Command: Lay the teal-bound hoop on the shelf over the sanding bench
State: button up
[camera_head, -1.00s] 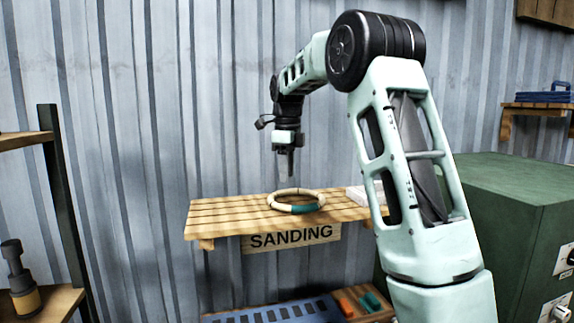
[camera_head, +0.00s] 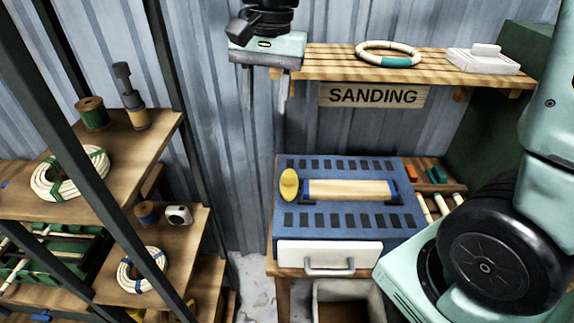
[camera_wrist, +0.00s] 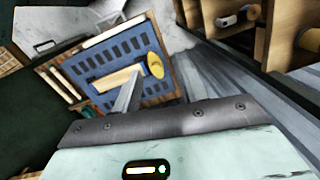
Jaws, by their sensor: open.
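The teal-bound hoop (camera_head: 388,54), a pale cane ring with a teal binding on its near side, lies flat on the slatted wooden shelf (camera_head: 335,64) above the SANDING sign (camera_head: 373,95). My gripper (camera_head: 284,90) is at the shelf's left end in the head view, pointing down, open and empty, apart from the hoop. In the wrist view a grey finger (camera_wrist: 127,95) shows against the sanding bench's blue slotted top (camera_wrist: 125,52). The hoop is not in the wrist view.
A white block (camera_head: 483,59) sits on the shelf right of the hoop. Below stands the blue slotted bench (camera_head: 345,165) with a cylinder roll and yellow knob. At left a rack (camera_head: 150,150) holds cane coils (camera_head: 70,173), a spool and a bottle. A green cabinet stands at right.

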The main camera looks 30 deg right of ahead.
jog(key=s+a+f+n, duration=0.3)
jog(key=s+n, duration=0.4)
jog(key=s, duration=0.3)
jog(key=s+a+f+n, duration=0.4)
jog(key=s+f+n, duration=0.2)
jog(key=s+n, duration=0.2)
jog(key=shift+s+a+n, duration=0.15)
jog(key=shift+s+n, duration=0.15)
jog(key=shift+s, duration=0.6)
notch_tip(320, 180, down, 10)
jog(key=b, duration=1)
jog(key=shift+f+b, duration=0.25)
jog(key=shift+b, duration=0.05)
jog(key=shift+c, duration=0.7)
jog(key=shift+s, duration=0.1)
